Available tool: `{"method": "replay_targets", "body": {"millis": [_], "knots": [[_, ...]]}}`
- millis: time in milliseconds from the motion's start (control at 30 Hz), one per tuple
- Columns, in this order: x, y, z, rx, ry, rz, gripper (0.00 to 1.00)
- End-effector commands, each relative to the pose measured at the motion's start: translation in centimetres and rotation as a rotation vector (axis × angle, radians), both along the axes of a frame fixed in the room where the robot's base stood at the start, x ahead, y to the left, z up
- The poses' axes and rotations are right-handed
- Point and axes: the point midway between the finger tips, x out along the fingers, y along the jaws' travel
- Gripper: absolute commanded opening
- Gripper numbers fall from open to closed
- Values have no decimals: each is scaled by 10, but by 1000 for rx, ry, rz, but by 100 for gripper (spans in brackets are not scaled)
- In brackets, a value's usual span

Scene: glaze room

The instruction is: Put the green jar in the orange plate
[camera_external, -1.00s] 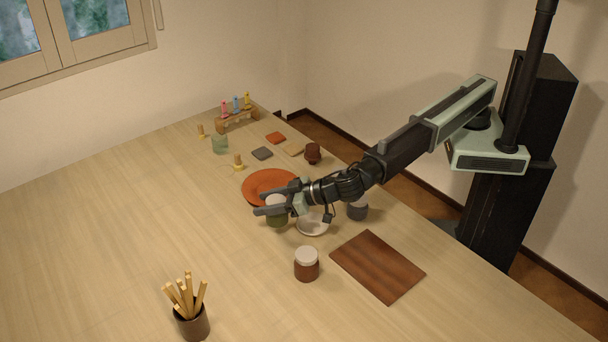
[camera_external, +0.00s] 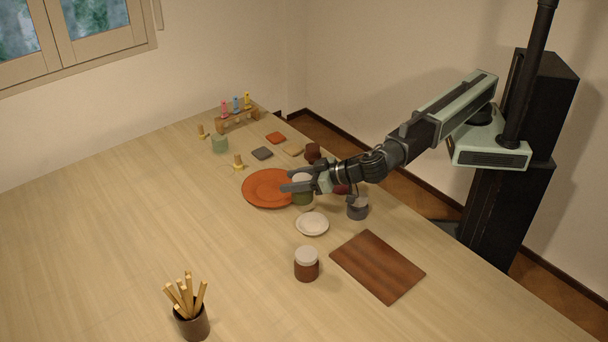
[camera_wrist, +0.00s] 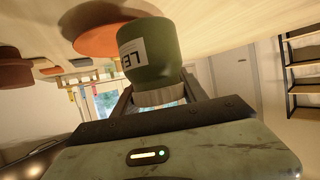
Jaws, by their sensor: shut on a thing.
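The green jar (camera_external: 303,198) has a pale lid and is held upright between the fingers of my gripper (camera_external: 296,183). It is just right of the orange plate (camera_external: 262,190), near the plate's right rim. In the wrist view the jar (camera_wrist: 150,55) fills the space between the fingers, its white label facing the camera. The orange plate (camera_wrist: 95,40) shows partly behind it there. My gripper partly hides the jar in the external view. I cannot tell how high the jar is above the table. The visible part of the plate is empty.
A white saucer (camera_external: 312,224), a grey cup (camera_external: 357,209) and a lidded brown jar (camera_external: 306,264) stand nearer. A dark red object (camera_external: 341,188) is partly hidden behind my arm. A wooden board (camera_external: 377,267) lies at right.

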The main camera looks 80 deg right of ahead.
Motion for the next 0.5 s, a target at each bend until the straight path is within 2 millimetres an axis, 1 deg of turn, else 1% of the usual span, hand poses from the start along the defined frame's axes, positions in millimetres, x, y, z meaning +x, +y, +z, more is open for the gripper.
{"method": "replay_targets", "body": {"millis": [33,67,100,167,200,300,400,500], "knots": [[19,-5,14,-1,-1,-33,0],[28,-10,18,-1,-1,-52,0],[41,-19,24,-1,-2,-78,0],[58,-31,32,-3,-1,-114,0],[70,-41,39,-4,-1,-136,0],[92,-65,50,-6,-1,-180,0],[102,-83,54,-6,-1,-204,0],[105,-89,55,-6,-1,-212,0]]}}
